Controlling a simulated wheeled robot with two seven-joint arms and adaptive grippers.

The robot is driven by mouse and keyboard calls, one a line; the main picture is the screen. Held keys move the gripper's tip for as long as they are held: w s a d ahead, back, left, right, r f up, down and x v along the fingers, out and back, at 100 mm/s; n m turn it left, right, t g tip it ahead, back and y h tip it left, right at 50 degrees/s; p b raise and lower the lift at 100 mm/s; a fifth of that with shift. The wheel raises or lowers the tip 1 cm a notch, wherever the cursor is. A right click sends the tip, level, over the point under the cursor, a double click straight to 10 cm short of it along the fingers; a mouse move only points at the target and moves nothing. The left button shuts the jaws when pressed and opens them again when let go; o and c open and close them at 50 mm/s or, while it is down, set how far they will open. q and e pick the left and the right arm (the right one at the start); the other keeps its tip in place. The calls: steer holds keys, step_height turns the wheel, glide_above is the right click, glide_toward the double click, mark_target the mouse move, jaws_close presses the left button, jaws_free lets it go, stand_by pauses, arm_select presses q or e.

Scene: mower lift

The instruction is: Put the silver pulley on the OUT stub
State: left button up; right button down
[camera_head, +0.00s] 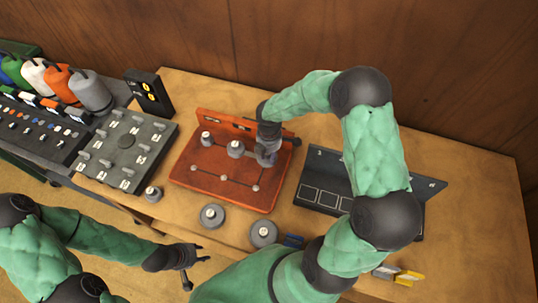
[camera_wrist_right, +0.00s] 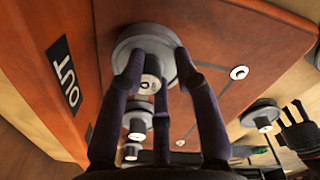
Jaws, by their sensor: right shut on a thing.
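A silver-grey pulley (camera_head: 265,160) is in my right gripper (camera_head: 267,149) at the back right of the orange-red board (camera_head: 205,190). In the right wrist view the fingers (camera_wrist_right: 158,60) sit on either side of the pulley (camera_wrist_right: 145,42), beside the OUT label (camera_wrist_right: 66,75) on the board's upright wall. The OUT stub is hidden behind the pulley, so I cannot tell whether the pulley is seated on it. My left gripper (camera_head: 192,266) is open and empty at the table's front edge.
Two other pulleys (camera_head: 207,139) (camera_head: 236,149) stand on the board, with bare stubs in front. Loose pulleys (camera_head: 212,215) (camera_head: 264,233) (camera_head: 153,193) lie on the table. A grey peg board (camera_head: 125,150) stands left, a dark tray (camera_head: 325,190) right.

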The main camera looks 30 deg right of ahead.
mark_target(269, 159)
steer(key=shift+f, duration=0.2)
steer(key=c, duration=1.3)
jaws_free()
steer(key=shift+f, duration=0.1)
steer(key=o, duration=0.4)
steer(key=shift+r, duration=0.3)
step_height(269, 159, up, 12)
steer(key=p, duration=0.1)
steer(key=shift+p, duration=0.4)
steer(key=shift+f, duration=0.1)
steer(key=shift+s+a+f, duration=0.1)
steer(key=shift+s, duration=0.05)
